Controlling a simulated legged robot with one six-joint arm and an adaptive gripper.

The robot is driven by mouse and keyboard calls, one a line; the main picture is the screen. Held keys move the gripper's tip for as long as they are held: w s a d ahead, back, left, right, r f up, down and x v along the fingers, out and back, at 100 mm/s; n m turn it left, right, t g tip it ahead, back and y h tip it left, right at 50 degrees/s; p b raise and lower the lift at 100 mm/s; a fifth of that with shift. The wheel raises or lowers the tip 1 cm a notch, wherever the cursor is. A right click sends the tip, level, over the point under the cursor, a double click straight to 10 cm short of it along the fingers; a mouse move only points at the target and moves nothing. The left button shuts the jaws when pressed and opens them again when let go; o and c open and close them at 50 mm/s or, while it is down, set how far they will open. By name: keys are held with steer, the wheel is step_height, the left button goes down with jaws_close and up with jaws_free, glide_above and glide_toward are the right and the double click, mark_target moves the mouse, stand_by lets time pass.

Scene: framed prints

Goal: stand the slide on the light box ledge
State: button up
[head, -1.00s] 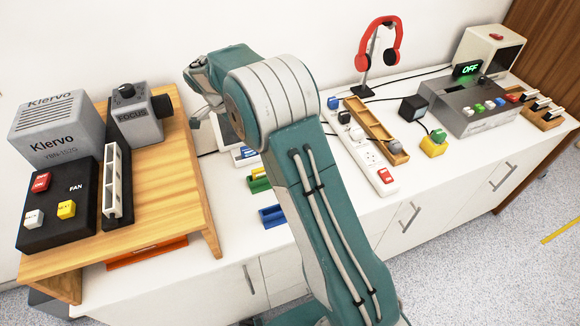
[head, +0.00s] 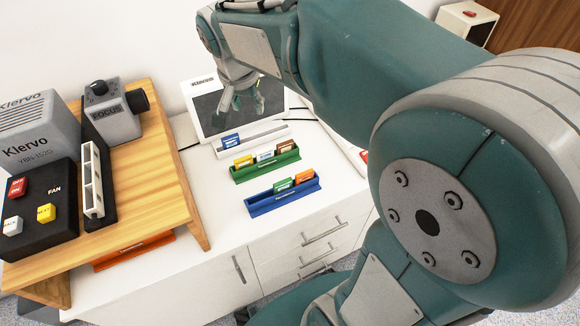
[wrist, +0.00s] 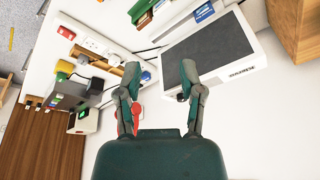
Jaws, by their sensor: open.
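The light box (head: 205,112) is a white panel with a dark screen, standing at the back of the white counter. It also shows in the wrist view (wrist: 195,60). A pale rail (head: 275,134) runs in front of it, with a blue-and-white slide (head: 231,141) at its left end. A green rack (head: 262,172) holds yellow, white-blue and brown slides. A blue rack (head: 270,203) holds a green slide (head: 282,187) and an orange slide (head: 304,177). Which slide is meant, I cannot tell. My gripper (head: 243,103) is open and empty, hanging before the screen, fingers down.
A wooden stand (head: 150,190) at left carries a grey Klervo unit (head: 35,135), a focus knob unit (head: 112,112) and a fan button box (head: 40,210). The counter in front of the blue rack is clear. My arm hides the counter's right side.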

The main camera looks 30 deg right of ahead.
steer(key=s+n+t+y, duration=0.1)
steer(key=s+n, duration=0.6)
steer(key=s, duration=1.1)
steer(key=shift+d+f+n+t+y, duration=0.2)
steer(key=shift+n+t+y, duration=0.15)
steer(key=shift+t, duration=0.55)
